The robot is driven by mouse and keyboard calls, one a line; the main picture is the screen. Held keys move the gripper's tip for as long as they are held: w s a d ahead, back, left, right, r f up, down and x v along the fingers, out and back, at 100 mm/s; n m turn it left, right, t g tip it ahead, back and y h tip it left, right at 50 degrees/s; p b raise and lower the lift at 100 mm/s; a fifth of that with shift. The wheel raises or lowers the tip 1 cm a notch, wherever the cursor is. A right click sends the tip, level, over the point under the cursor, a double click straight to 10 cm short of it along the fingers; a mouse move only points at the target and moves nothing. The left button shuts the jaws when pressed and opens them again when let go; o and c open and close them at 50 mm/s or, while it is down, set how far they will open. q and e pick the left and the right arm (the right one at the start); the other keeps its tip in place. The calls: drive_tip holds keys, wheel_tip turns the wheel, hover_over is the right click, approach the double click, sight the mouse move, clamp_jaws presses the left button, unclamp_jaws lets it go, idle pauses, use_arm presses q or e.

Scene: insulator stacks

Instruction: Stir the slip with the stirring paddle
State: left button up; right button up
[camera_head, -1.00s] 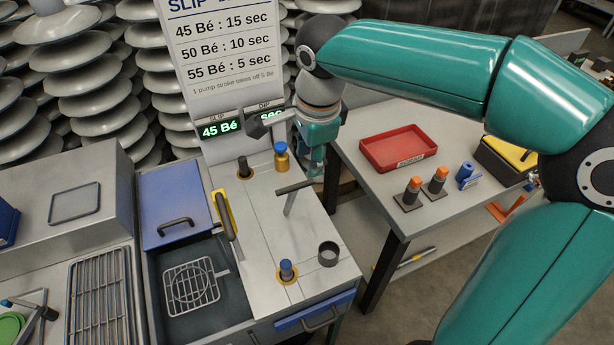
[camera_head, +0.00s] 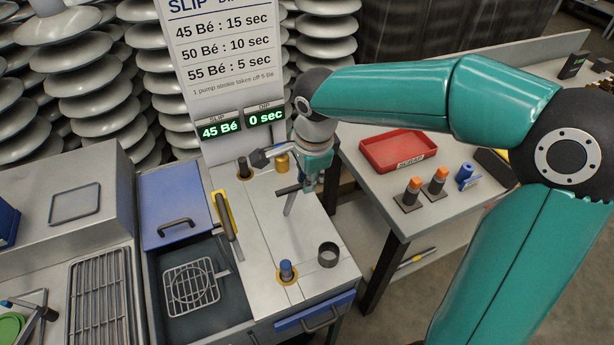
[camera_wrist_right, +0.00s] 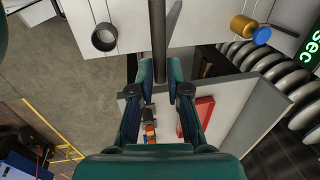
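The stirring paddle (camera_head: 290,203) shows as a dark T-handle on a pale shaft that stands up from the grey worktop. Its lower end and the slip are hidden from view. My right gripper (camera_head: 309,186) is at the right end of the crossbar. In the right wrist view the dark crossbar (camera_wrist_right: 158,35) runs between the two fingers (camera_wrist_right: 160,75), which close in on it from both sides with little visible gap. My left gripper is not in view. The slip display (camera_head: 220,129) reads 45 Bé and the dip display (camera_head: 265,117) reads 0 sec.
A blue-capped post (camera_head: 287,270) and a dark ring (camera_head: 328,255) stand in front on the worktop. A brass fitting (camera_head: 282,163) is behind. A yellow-based handle (camera_head: 225,215) and wire basket (camera_head: 190,287) lie left. A red scrap tray (camera_head: 398,152) is on the right table.

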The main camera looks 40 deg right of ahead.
clamp_jaws()
drive_tip(key=shift+r, duration=0.1)
